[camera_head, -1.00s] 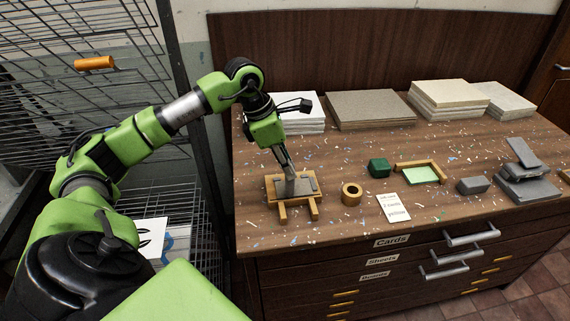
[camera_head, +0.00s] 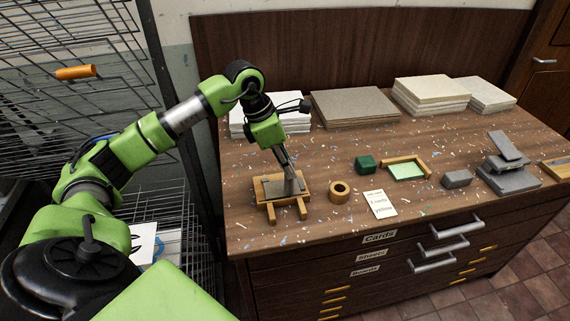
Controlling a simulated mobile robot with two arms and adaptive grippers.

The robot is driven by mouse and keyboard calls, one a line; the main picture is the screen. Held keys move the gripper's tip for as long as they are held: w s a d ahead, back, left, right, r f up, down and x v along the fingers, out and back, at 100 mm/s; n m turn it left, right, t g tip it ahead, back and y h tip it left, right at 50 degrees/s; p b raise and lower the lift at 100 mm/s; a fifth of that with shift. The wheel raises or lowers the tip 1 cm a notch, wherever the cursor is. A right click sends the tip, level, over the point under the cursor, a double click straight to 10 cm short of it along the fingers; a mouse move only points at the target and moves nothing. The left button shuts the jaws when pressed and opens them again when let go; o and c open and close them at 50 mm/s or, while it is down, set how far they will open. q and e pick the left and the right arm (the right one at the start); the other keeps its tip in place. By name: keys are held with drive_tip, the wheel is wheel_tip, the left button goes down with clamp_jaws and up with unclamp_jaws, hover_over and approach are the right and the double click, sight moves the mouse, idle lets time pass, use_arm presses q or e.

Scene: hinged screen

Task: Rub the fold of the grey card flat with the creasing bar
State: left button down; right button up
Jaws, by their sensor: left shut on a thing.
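A wooden stand (camera_head: 262,193) with two front prongs sits at the left of the cabinet top. The grey card (camera_head: 299,178) lies on it, mostly hidden, and its fold cannot be made out. My left gripper (camera_head: 285,160) points down over the stand. It is shut on a lighter grey flat piece, apparently the creasing bar (camera_head: 284,188), whose lower edge is at the card. Whether the bar touches the card cannot be told. My right gripper is not in view.
A wooden ring (camera_head: 339,191), a label card (camera_head: 380,204), a green block (camera_head: 365,164) and a green tray with a wooden rim (camera_head: 429,166) stand to the right. Grey blocks (camera_head: 510,178) lie at far right. Sheet stacks (camera_head: 354,106) line the back.

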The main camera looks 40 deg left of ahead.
use_arm(q)
drive_tip(key=shift+w+d, duration=0.55)
drive_tip(key=shift+w+d+p, duration=0.35)
drive_tip(key=shift+w+d, duration=0.1)
drive_tip(key=shift+w, duration=0.1)
drive_tip(key=shift+r+p, duration=1.65)
drive_tip(key=shift+r, duration=0.85)
